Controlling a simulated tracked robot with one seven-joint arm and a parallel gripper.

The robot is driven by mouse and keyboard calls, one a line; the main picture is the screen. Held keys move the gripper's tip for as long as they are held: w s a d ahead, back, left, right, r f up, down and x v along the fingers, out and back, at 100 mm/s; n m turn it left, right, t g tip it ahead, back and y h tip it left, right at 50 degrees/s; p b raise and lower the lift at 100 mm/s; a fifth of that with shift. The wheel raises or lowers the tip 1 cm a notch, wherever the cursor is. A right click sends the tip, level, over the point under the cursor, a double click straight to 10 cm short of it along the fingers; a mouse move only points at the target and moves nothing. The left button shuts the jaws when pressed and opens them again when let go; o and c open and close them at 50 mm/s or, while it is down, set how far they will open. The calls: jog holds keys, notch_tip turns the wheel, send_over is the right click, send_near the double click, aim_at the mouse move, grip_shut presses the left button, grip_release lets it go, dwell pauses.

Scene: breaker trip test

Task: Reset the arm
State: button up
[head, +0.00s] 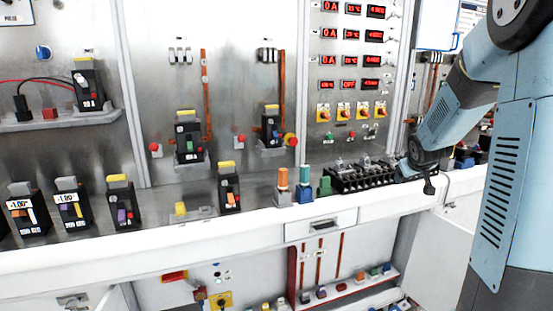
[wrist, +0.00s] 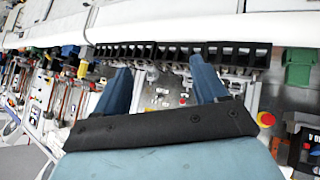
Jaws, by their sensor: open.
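My arm (head: 455,115), light blue with dark joints, comes down from the upper right in the head view. Its end, my gripper (head: 430,184), is by the bench edge, just right of a black row of terminals (head: 360,178). In the wrist view my gripper (wrist: 160,76) shows two blue fingers spread apart with nothing held between them. The black terminal row (wrist: 180,52) lies across the picture beyond the fingertips. I cannot tell whether the fingertips touch it.
Black breakers (head: 229,188) stand along the bench (head: 150,250), with orange and blue pieces (head: 283,187) and a green block (head: 324,186) left of the terminal row. A panel with red displays (head: 350,60) rises behind. A lower shelf (head: 345,292) holds small parts.

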jog(key=s+a+r+m+g, duration=0.1)
jog(key=s+a+r, duration=0.35)
jog(key=s, duration=0.35)
jog(key=s+a+r, duration=0.4)
jog(key=s+a, duration=0.2)
jog(key=s, duration=0.2)
jog(key=s+a+g+y, duration=0.1)
jog(key=s+a, duration=0.3)
jog(key=s, duration=0.5)
jog(key=s+a+g+y, duration=0.1)
jog(key=s+a, duration=0.3)
jog(key=s, duration=0.6)
jog(key=shift+m+y, duration=0.4)
jog(key=shift+y, duration=0.1)
jog(key=shift+s+a+r, duration=0.1)
